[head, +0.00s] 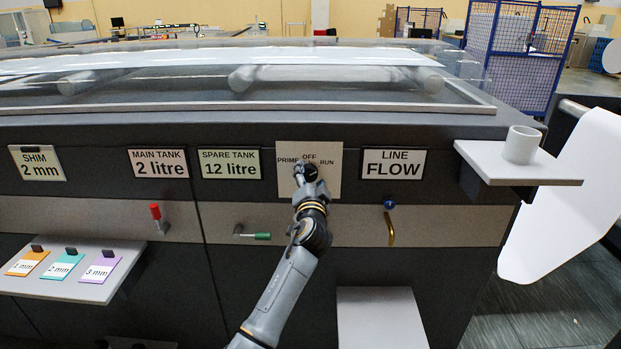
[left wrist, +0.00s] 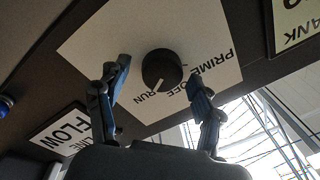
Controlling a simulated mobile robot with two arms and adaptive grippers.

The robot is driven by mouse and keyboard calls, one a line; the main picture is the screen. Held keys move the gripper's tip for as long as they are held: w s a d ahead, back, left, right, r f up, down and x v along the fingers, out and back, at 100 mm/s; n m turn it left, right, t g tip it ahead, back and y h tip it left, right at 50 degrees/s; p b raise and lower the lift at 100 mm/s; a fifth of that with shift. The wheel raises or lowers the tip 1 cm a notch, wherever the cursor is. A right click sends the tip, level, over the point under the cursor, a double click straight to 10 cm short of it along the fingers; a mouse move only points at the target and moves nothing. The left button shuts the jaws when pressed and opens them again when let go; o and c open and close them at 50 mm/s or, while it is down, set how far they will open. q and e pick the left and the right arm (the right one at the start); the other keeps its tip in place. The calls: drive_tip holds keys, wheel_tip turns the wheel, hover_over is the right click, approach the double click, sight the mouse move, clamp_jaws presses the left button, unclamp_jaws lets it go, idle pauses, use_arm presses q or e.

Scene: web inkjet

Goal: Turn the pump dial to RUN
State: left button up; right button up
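The pump dial is a round black knob on a pale plate (head: 325,185) marked PRIME, OFF and RUN. In the left wrist view the dial (left wrist: 161,69) is seen upside down. A pale mark at its lower edge lies on the side of the RUN label (left wrist: 158,98). My left gripper (head: 305,170) reaches up to the plate in the head view and hides most of the dial. In the left wrist view its fingers (left wrist: 160,92) are spread, one to each side of the dial, with gaps between. My right gripper is not in view.
The LINE FLOW sign (head: 393,164) is right of the plate, above a brass lever (head: 389,228). The SPARE TANK sign (head: 230,164) is left, above a green-handled lever (head: 255,236). A shelf (head: 382,318) juts out below. A ledge with a white cup (head: 522,145) is at right.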

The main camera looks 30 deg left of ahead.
use_arm(q)
drive_tip(key=r+v, duration=0.1)
drive_tip(key=v, duration=1.1)
drive_tip(key=shift+f, duration=0.45)
